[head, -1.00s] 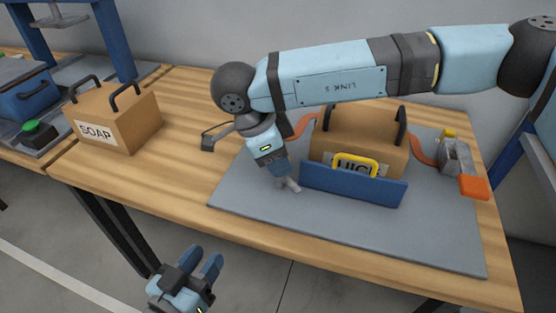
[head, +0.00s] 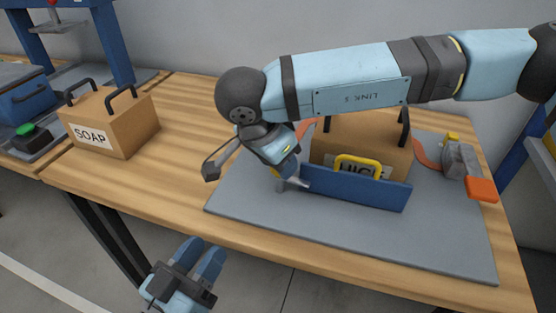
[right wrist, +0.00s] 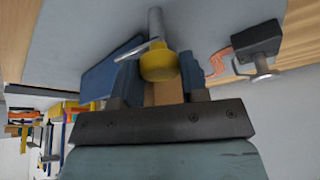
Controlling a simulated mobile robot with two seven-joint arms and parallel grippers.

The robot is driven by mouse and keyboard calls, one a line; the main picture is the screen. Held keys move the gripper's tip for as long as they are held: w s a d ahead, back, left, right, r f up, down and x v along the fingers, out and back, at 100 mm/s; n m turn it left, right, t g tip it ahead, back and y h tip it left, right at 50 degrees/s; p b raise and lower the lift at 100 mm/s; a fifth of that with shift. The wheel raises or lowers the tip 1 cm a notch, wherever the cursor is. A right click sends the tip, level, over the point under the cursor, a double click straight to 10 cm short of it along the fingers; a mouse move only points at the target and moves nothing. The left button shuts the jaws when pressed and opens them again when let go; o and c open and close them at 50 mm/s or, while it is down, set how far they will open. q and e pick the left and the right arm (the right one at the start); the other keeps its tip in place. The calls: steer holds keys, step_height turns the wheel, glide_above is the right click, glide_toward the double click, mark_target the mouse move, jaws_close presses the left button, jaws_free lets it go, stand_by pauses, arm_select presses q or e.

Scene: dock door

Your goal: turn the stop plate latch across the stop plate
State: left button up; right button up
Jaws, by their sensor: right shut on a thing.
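The blue stop plate (head: 358,188) stands upright on a grey mat in front of a brown box, with a yellow handle (head: 360,160). The stop plate latch (head: 299,183) is at the plate's left end; its silver lever points right, towards the plate's front face. In the right wrist view, the latch has a yellow knob (right wrist: 159,66) on a grey post, and its lever reaches over the stop plate (right wrist: 99,78). My right gripper (head: 287,178) is shut on the knob, tilted. My left gripper (head: 207,249) is open and empty, low in front of the table.
The brown box (head: 345,137) with black handles sits behind the plate. An orange-tabbed clamp (head: 460,163) is right of it. A box marked SOAP (head: 110,125) stands at the left. The front of the grey mat (head: 350,232) is clear.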

arm_select(q)
steer(key=shift+a+f, duration=0.1)
steer(key=shift+f, duration=0.05)
arm_select(e)
steer(key=o, duration=0.9)
